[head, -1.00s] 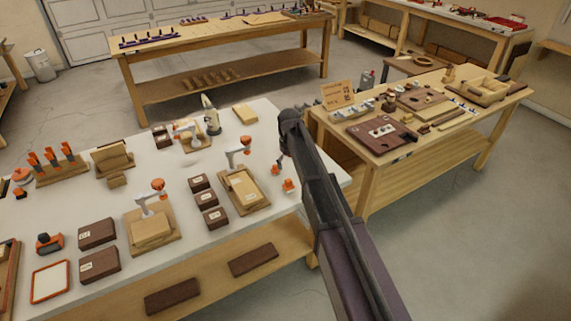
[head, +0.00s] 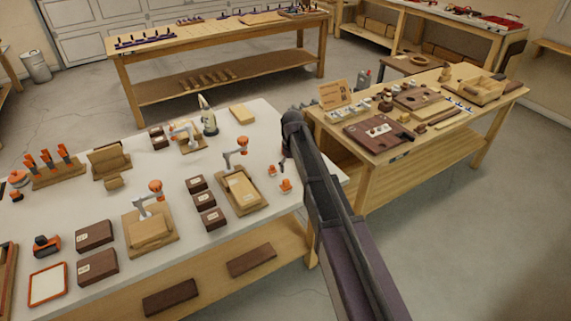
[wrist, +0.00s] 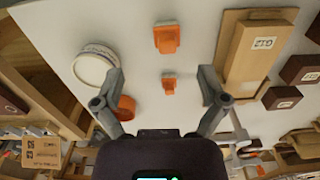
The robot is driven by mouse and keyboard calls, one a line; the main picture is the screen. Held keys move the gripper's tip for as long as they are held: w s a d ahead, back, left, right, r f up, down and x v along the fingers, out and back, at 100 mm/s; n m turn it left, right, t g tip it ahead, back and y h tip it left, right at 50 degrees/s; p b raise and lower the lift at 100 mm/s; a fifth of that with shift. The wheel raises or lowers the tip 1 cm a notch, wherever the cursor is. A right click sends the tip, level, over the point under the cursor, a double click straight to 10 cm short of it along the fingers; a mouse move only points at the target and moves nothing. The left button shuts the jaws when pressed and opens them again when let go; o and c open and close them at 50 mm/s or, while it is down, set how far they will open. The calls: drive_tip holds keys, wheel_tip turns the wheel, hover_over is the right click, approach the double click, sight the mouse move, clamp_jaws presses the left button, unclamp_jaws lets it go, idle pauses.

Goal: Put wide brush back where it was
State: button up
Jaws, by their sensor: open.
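My gripper (wrist: 160,78) is open and empty above the white bench top, with its fingers spread wide. A small orange piece (wrist: 168,84) lies between the fingers in the wrist view, and a larger orange block-like piece (wrist: 167,39) lies beyond it. A round orange piece (wrist: 125,108) is beside the left finger, partly hidden. I cannot tell which of these, if any, is the wide brush. Two small orange pieces (head: 286,186) (head: 272,170) also show in the head view near the bench's right edge. My arm hides most of the gripper there.
A round white container (wrist: 95,65) stands near the left finger. A wooden board with a labelled block (head: 243,190) and dark boxes (head: 210,200) stand left of the orange pieces. A second wooden bench (head: 440,140) with parts is on the right.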

drive_tip(key=s+d+m, duration=0.6)
drive_tip(key=s+d, duration=1.3)
drive_tip(key=s, duration=0.5)
drive_tip(key=shift+d, duration=0.35)
